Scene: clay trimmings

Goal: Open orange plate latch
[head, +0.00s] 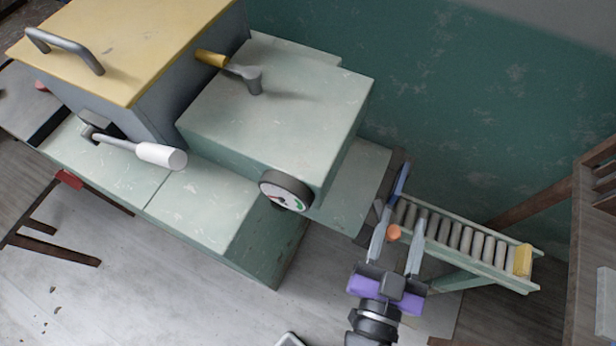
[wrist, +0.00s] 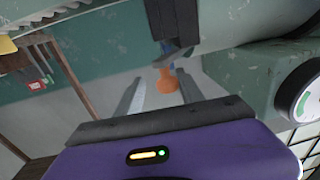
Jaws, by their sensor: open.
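The orange latch knob (head: 394,232) shows in the head view at the outlet end of the pale green machine, by the start of the roller track. In the wrist view the orange knob (wrist: 166,84) stands below a dark metal bracket (wrist: 172,52). My gripper (head: 402,211) is open, with its fingers pointing toward the machine's end. In the head view the knob appears between the two fingers, close to the left one. In the wrist view the fingers (wrist: 160,78) stand to either side of it. I cannot tell whether either finger touches it.
The machine (head: 280,110) carries a round gauge (head: 286,190), a white-handled lever (head: 150,153) and a yellow-handled crank (head: 225,64). A blue bar (head: 402,180) rises beside the outlet. The roller track (head: 465,240) runs right to a yellow block (head: 522,260). A wooden rack stands far right.

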